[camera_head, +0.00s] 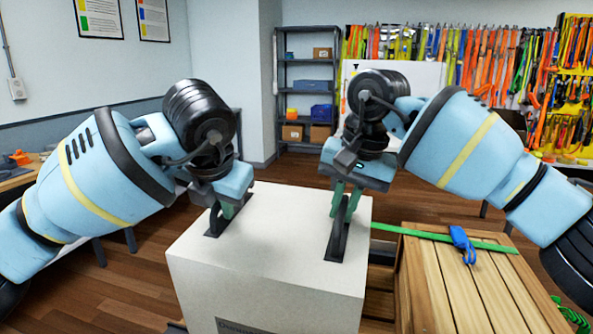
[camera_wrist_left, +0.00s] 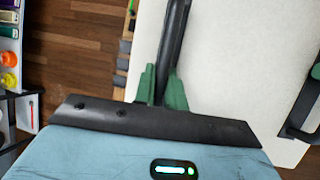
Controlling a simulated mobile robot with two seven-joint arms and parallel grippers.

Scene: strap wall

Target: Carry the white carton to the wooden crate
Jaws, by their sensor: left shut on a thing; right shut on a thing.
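The white carton (camera_head: 262,290) is in the middle of the head view, with a dark label on its front, cut off by the lower edge. Two black handles stand on its top. My left gripper (camera_head: 224,212) is shut on the left handle. My right gripper (camera_head: 346,207) is shut on the right handle (camera_head: 337,241). In the left wrist view, the green fingers of my left gripper (camera_wrist_left: 163,88) close around the black handle (camera_wrist_left: 174,35) over the white carton (camera_wrist_left: 235,65). The wooden crate (camera_head: 468,292) is right of the carton. I cannot tell what is under the carton.
A green strap (camera_head: 403,234) with a blue buckle (camera_head: 462,244) lies across the crate's top. Green strap also lies at its right (camera_head: 572,318). A grey shelf (camera_head: 305,95) and a wall of hanging straps (camera_head: 490,60) are behind. Wooden floor shows left of the carton.

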